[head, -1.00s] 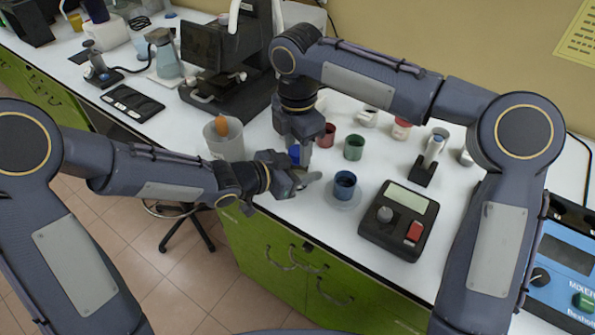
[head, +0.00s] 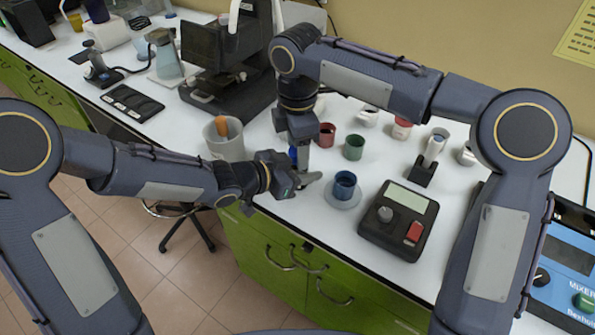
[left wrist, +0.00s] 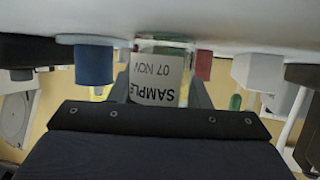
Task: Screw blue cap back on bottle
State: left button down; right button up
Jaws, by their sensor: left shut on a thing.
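The sample bottle (left wrist: 158,75) shows in the left wrist view, which is upside down; its label reads SAMPLE 07 NOV. My left gripper (head: 303,182) is shut on the bottle, with its fingers on either side of it. In the head view, the bottle is mostly hidden by my grippers. My right gripper (head: 301,160) points straight down just above and behind the left one. A narrow piece of blue (head: 293,156), likely the blue cap, shows beside its fingers. I cannot tell whether those fingers grip it.
Red (head: 326,134) and green (head: 353,147) cups stand behind. A dark scale-like device (head: 397,220) is further right. A beaker (head: 224,141) holding something orange is left. The counter's front edge is close.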

jog(key=shift+r, duration=2.25)
jog(key=o, duration=0.6)
notch_tip(320, 180, up, 12)
